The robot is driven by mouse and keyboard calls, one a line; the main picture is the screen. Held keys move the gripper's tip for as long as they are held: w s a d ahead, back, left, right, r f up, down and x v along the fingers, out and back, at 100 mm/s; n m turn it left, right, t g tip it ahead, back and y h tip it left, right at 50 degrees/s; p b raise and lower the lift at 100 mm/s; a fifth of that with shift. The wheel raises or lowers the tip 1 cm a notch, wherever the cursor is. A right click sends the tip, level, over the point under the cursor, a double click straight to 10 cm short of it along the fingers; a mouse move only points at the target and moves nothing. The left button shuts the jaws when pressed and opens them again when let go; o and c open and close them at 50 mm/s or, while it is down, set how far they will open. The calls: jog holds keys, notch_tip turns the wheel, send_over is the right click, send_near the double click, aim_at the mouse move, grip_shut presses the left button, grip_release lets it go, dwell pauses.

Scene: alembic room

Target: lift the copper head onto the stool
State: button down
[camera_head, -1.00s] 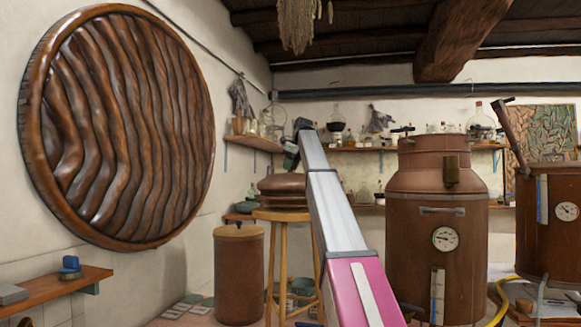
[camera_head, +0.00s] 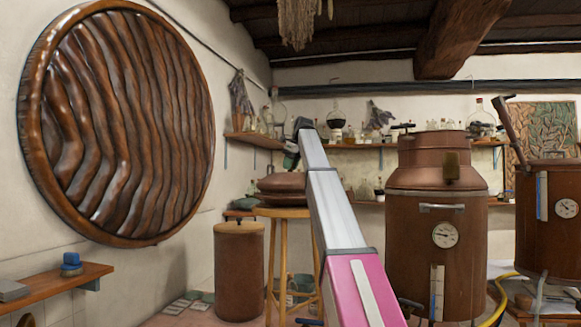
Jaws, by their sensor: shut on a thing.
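The copper head (camera_head: 282,184) is a wide, low, dark copper dome. It shows just above the round top of the wooden stool (camera_head: 283,212), left of my arm. Whether its underside touches the stool top cannot be made out. My gripper (camera_head: 291,159) is at the far end of my arm, over the right side of the copper head, and is shut on it. The fingertips are small and dark. My arm hides the right part of the head and of the stool.
A brown drum (camera_head: 239,275) stands close left of the stool. A large copper boiler (camera_head: 437,235) stands to the right, with another copper vessel (camera_head: 550,225) beyond it. A shelf (camera_head: 255,141) with glassware runs along the wall behind. A low wooden shelf (camera_head: 60,286) juts out at left.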

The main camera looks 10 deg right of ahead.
jog(key=shift+r, duration=0.25)
jog(key=shift+f, duration=0.15)
jog(key=shift+f, duration=0.9)
dwell(1.0)
jog(key=c, duration=0.8)
grip_release()
jog(key=shift+o, duration=0.9)
jog(key=shift+f, duration=0.1)
jog(key=v, duration=1.1)
